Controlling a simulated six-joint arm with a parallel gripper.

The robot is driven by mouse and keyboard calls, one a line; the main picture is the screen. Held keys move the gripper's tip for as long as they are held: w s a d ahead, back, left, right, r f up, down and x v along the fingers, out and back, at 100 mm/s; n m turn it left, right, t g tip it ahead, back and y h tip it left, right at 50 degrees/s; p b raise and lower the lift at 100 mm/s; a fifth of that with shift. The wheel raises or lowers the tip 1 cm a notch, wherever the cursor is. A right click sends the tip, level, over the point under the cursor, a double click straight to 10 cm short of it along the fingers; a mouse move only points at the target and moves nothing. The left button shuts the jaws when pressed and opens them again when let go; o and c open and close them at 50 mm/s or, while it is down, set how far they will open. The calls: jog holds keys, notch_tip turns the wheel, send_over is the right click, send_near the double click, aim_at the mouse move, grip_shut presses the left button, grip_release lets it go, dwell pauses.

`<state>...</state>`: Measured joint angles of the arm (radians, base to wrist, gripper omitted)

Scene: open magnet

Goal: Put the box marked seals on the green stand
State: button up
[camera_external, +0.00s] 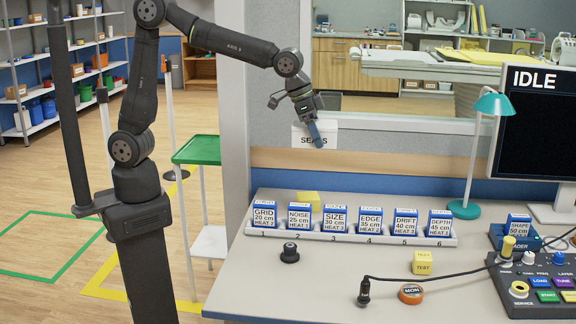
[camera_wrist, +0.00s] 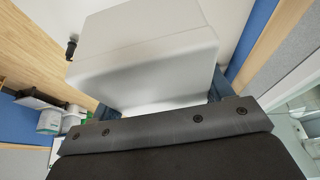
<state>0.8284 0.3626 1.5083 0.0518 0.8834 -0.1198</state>
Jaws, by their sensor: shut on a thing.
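The white box marked seals (camera_external: 301,139) hangs in my gripper (camera_external: 316,122), in the air above the back of the desk and in front of the window wall. One finger covers part of its lettering. In the wrist view the box (camera_wrist: 145,50) fills the upper middle, between the two fingers of my gripper (camera_wrist: 160,100), which is shut on it. The green stand (camera_external: 198,150) is a small table with a green top on thin white legs, left of the desk and left of the box. Its top is bare. The stand is not recognisable in the wrist view.
A pale wall post (camera_external: 235,110) stands between the stand and the box. On the desk (camera_external: 330,278) are a rack (camera_external: 350,237) of labelled blocks, a teal lamp (camera_external: 493,104), a monitor (camera_external: 540,120) and a control panel (camera_external: 540,285). A black cable crosses the desk's front.

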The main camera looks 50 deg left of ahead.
jog(key=w+a+r, duration=0.2)
jog(key=a+r, duration=0.2)
jog(key=a, duration=0.2)
jog(key=s+a+f+n+t+y, duration=0.1)
jog(key=a+f+n, duration=0.1)
jog(key=a+f, duration=0.4)
jog(key=a+f+n+y, duration=0.1)
jog(key=a+f+n, duration=0.25)
jog(key=a, duration=0.45)
jog(key=s+a+f+n+y, duration=0.1)
jog(key=s+a+f+n, duration=0.3)
jog(key=a, duration=0.5)
jog(key=s+a+f+n+y, duration=0.1)
jog(key=s+a+f+n, duration=0.1)
jog(key=s+a+f, duration=0.4)
jog(key=s+a+f+n+y, duration=0.2)
jog(key=s+a+f+n, duration=0.3)
jog(key=a, duration=0.6)
jog(key=w+a+r+m, duration=0.1)
jog(key=w+a+r, duration=0.25)
jog(key=a, duration=0.25)
jog(key=w+a+r+m, duration=0.1)
jog(key=w+a+r, duration=0.1)
jog(key=a+r, duration=0.3)
jog(key=n+g, duration=0.1)
jog(key=n, duration=0.2)
send_over(214, 149)
jog(key=s+d, duration=0.1)
notch_tip(214, 149, down, 10)
jog(key=shift+f, duration=2.45)
